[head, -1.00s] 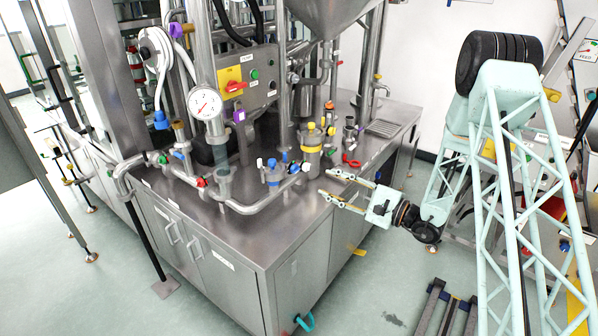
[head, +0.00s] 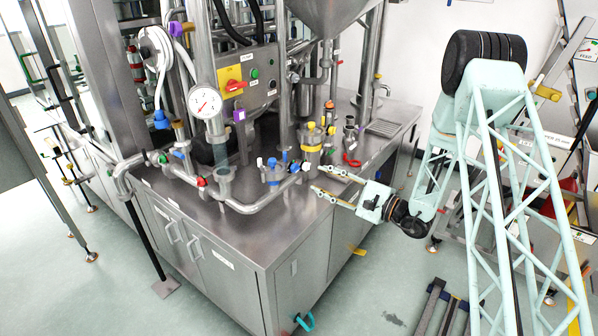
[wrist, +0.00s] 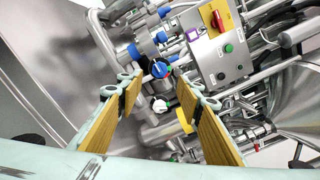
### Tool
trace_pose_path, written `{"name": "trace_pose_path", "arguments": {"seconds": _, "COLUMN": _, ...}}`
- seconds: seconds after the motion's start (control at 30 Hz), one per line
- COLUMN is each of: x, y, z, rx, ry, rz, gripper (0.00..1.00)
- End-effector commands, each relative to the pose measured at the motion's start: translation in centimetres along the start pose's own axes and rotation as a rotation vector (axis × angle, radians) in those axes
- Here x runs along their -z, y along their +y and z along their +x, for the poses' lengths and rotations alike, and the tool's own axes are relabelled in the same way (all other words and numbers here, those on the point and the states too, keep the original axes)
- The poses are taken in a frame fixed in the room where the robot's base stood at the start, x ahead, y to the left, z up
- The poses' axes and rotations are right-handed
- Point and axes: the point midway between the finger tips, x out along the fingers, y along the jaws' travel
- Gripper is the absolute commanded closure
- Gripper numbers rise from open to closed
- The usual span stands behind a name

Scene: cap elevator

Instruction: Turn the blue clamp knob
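A round blue knob (wrist: 160,69) shows in the wrist view, ahead of my gripper and seen in the gap between its fingers. A white knob (wrist: 159,105) sits just below it. In the head view a blue knob (head: 294,168) sits on the pipework at the right of a small blue-trimmed fitting (head: 272,176); I cannot tell for sure that it is the same knob. My gripper (head: 321,179) is open and empty, its fingers pointing left toward these fittings. In the wrist view its two tan-padded fingers (wrist: 160,88) are spread wide, apart from the knob.
A yellow-banded fitting (head: 311,138) and a red handle (head: 352,161) stand near my fingers. The steel counter (head: 250,235) is bare at the front.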

Motion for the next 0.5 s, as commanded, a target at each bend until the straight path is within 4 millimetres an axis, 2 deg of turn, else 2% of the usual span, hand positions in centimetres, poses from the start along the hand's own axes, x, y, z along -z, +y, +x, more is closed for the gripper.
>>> {"name": "trace_pose_path", "arguments": {"seconds": 0.5, "x": -0.1, "y": 0.1, "z": 6.3, "rx": -0.001, "ry": -0.003, "rz": -0.001, "gripper": 0.67}}
